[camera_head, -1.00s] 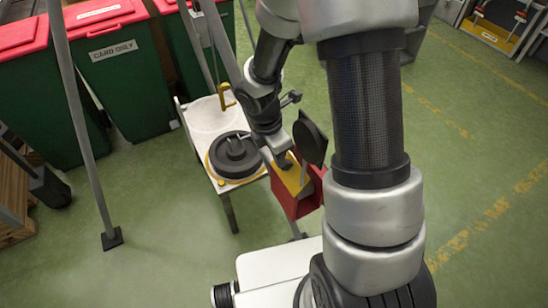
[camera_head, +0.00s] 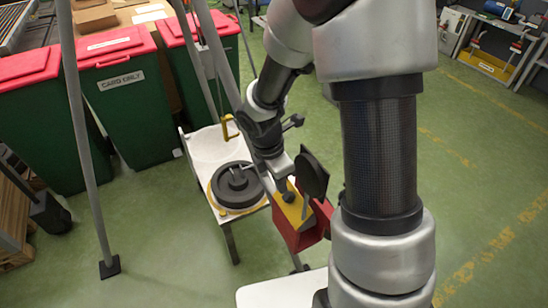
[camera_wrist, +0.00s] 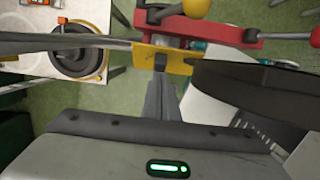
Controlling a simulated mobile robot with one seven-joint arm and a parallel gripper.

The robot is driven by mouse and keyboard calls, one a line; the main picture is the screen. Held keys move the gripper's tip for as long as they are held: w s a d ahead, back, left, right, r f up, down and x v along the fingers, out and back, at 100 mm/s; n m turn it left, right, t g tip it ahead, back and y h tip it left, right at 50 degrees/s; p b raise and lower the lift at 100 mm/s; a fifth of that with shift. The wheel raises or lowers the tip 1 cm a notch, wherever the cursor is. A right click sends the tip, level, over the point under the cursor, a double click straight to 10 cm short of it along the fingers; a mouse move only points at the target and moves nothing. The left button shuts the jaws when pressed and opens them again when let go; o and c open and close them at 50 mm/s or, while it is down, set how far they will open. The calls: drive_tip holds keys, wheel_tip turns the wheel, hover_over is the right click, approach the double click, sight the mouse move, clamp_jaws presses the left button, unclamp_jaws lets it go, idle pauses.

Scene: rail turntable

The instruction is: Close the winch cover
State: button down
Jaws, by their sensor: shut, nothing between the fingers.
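The winch is a red box (camera_head: 292,236) with a yellow top face (camera_head: 297,212), right of the white table in the head view. A black round plate (camera_head: 313,174) stands steeply tilted at its right; I cannot tell for certain whether this plate or the yellow part is the cover. My gripper (camera_head: 287,197) is shut and empty, over the yellow face and left of the plate. In the wrist view the fingertips (camera_wrist: 161,64) overlap the yellow panel (camera_wrist: 178,62), with the red frame (camera_wrist: 205,27) beyond and the dark plate (camera_wrist: 270,88) at right. Contact is unclear.
A white table (camera_head: 208,145) beside the winch holds a black wheel-like part (camera_head: 237,186) and a yellow handle (camera_head: 230,127). Grey poles (camera_head: 88,150) stand at left, before green bins with red lids (camera_head: 115,92). Green floor is open at front left and right.

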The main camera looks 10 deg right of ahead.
drive_tip(key=w+p+v, duration=0.1)
drive_tip(key=p+v, duration=0.1)
drive_tip(key=v, duration=1.2)
drive_tip(key=s+a+f+h+b, duration=0.3)
drive_tip(key=a+f+b, duration=0.1)
drive_tip(key=f+b, duration=0.45)
drive_tip(key=t+h+b, duration=0.2)
drive_tip(key=h+b, duration=0.2)
drive_tip(key=b, duration=0.4)
approach(286, 197)
drive_tip(key=x, duration=0.6)
drive_tip(key=shift+d+f, duration=0.15)
drive_tip(key=shift+d, duration=0.05)
